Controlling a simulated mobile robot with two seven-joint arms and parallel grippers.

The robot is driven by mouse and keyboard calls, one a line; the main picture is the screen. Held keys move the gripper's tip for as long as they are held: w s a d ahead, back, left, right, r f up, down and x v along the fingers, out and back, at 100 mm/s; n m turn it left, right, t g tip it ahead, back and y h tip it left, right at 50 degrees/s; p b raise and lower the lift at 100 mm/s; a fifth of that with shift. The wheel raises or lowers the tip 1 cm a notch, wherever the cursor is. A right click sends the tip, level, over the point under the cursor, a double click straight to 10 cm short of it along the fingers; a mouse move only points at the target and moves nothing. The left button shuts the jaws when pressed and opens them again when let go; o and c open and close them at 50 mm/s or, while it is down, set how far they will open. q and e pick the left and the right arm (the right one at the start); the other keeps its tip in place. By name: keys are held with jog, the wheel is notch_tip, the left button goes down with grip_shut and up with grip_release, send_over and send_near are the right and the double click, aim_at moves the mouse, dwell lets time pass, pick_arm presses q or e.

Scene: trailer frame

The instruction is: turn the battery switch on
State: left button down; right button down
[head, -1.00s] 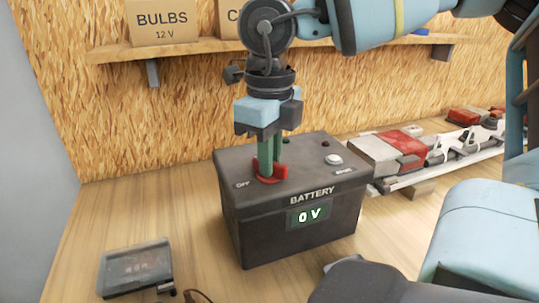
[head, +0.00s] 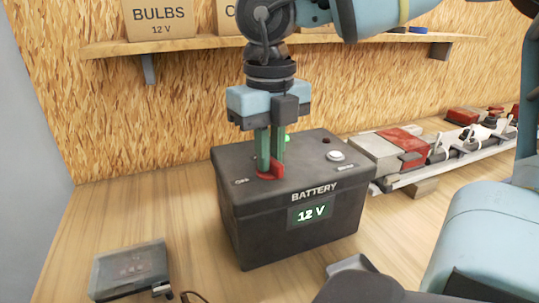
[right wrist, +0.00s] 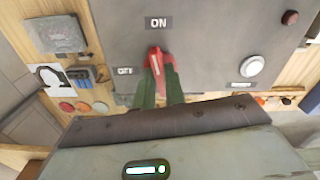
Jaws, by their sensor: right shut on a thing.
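The black battery (head: 300,240) stands on the wooden bench, and its front display (head: 312,214) reads 12 V in green. The red battery switch (head: 270,172) is on its top, between the green fingers of my right gripper (head: 270,168). In the right wrist view the red switch (right wrist: 156,58) is held between the fingertips (right wrist: 160,72), its white line pointing roughly toward the ON label (right wrist: 158,22). The OFF label (right wrist: 124,71) is to its left. A green light (head: 288,139) shows behind the fingers. My left gripper is not in view.
A white button (head: 335,156) and a dark red lamp (head: 326,141) are on the battery top. A clear-lidded box (head: 130,270) lies at front left. A rail with red-and-white lamps (head: 400,145) is at right. A shelf (head: 190,47) with boxes runs behind.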

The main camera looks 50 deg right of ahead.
jog(key=shift+f+m+b, duration=0.1)
jog(key=shift+m+b, duration=0.35)
jog(key=shift+m, duration=0.55)
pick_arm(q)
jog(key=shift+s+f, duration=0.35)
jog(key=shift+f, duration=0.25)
pick_arm(e)
jog(key=shift+m, duration=0.5)
jog(key=c, duration=1.4)
grip_release()
jog(key=shift+o, duration=0.2)
